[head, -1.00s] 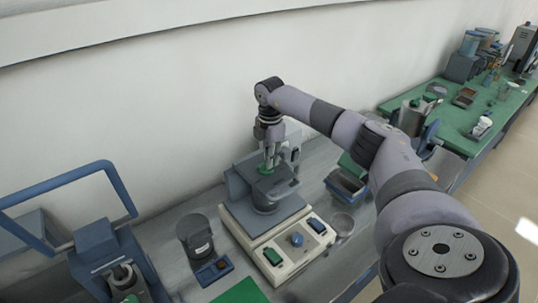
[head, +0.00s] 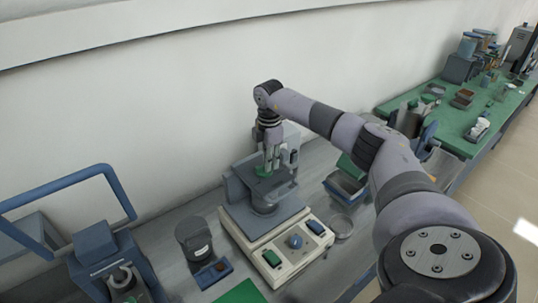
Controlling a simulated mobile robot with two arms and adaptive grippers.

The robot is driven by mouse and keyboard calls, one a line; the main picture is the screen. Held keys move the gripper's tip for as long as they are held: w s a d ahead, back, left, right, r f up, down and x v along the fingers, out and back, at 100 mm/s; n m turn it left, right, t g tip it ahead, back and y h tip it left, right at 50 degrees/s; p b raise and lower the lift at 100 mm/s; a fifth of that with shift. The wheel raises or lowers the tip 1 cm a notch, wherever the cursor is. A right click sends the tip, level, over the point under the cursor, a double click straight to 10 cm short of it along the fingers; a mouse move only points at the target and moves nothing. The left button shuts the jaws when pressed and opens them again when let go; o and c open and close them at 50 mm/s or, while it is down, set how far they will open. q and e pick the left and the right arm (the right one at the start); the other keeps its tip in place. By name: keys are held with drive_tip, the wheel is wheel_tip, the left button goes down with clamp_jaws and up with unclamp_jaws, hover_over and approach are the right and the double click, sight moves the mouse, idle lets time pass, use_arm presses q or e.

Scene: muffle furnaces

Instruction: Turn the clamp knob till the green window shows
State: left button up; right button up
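A grey and cream bench device (head: 262,212) stands on the grey bench below my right arm, with a grey clamp at its top. A small green knob-like part (head: 263,171) shows at the top of the clamp, right at the fingertips of my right gripper (head: 268,168). The gripper points down from above; the fingers partly hide the green part, and I cannot tell whether they grip it. The front panel carries a blue knob (head: 295,241), a green rocker (head: 271,258) and a dark rocker (head: 316,227). I cannot make out a green window. My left gripper is not in view.
A dark cup (head: 195,238) and a small blue tray (head: 213,273) stand left of the device. A blue-framed apparatus (head: 95,240) is at far left. A blue bin (head: 345,186) and a round dish (head: 341,225) are to the right. A green-topped bench (head: 455,125) lies beyond.

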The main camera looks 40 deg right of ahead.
drive_tip(key=shift+o, duration=1.4)
wheel_tip(320, 180, up, 12)
drive_tip(key=shift+s+f, duration=0.1)
drive_tip(key=shift+f, duration=0.05)
